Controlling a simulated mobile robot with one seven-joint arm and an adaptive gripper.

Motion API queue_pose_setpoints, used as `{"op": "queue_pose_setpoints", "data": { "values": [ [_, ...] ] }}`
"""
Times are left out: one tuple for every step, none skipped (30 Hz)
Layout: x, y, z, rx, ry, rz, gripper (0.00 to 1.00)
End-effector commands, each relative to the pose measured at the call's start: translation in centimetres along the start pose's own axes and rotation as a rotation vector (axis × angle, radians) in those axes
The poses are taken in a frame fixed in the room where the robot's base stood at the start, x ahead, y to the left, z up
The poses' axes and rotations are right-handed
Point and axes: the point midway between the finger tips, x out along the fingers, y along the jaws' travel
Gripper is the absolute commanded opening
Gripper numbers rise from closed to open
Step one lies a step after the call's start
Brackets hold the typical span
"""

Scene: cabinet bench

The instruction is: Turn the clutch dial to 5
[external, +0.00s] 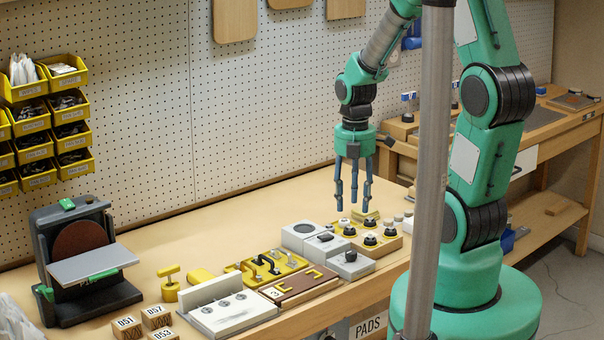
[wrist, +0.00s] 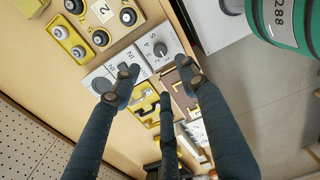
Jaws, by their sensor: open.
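The numbered dial is a dark knob (wrist: 160,49) on a pale grey block with figures around it in the wrist view. I take it to be the front grey block with a dark knob (external: 351,258) in the external view. The knob's setting is too small to read surely. My gripper (external: 353,203) points down above the bench, its three fingers apart and empty. In the wrist view my gripper (wrist: 157,92) has its fingertips below the dial in the picture. They appear clear of it.
A yellow tray (external: 290,266) and a brown board (external: 302,286) lie left. A black sander (external: 83,250) stands far left. The bench behind the blocks is clear.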

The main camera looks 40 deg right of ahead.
Motion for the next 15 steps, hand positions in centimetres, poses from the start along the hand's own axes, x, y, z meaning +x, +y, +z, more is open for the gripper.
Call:
{"op": "queue_pose_setpoints", "data": {
  "values": [
    [0.0,0.0,0.0,0.000,0.000,0.000,0.43],
    [0.0,0.0,0.0,0.000,0.000,0.000,0.43],
    [0.0,0.0,0.0,0.001,0.000,0.000,0.43],
    [0.0,0.0,0.0,0.001,0.000,0.000,0.43],
    [0.0,0.0,0.0,0.001,0.000,0.000,0.43],
    [0.0,0.0,0.0,0.001,0.000,0.000,0.43],
    [0.0,0.0,0.0,0.001,0.000,0.000,0.43],
    [0.0,0.0,0.0,0.001,0.000,0.000,0.43],
    [0.1,0.0,0.0,0.001,0.000,0.000,0.43],
    [0.1,0.0,0.0,0.002,0.000,0.000,0.43],
    [0.2,0.0,0.0,0.002,0.000,-0.001,0.43],
    [0.4,0.0,0.0,0.002,0.000,-0.001,0.43],
    [0.5,-0.1,0.0,0.002,0.000,-0.001,0.43],
    [0.7,-0.1,0.0,0.002,0.001,-0.002,0.43],
    [1.0,-0.1,-0.1,0.002,0.001,-0.002,0.43]
  ]
}}
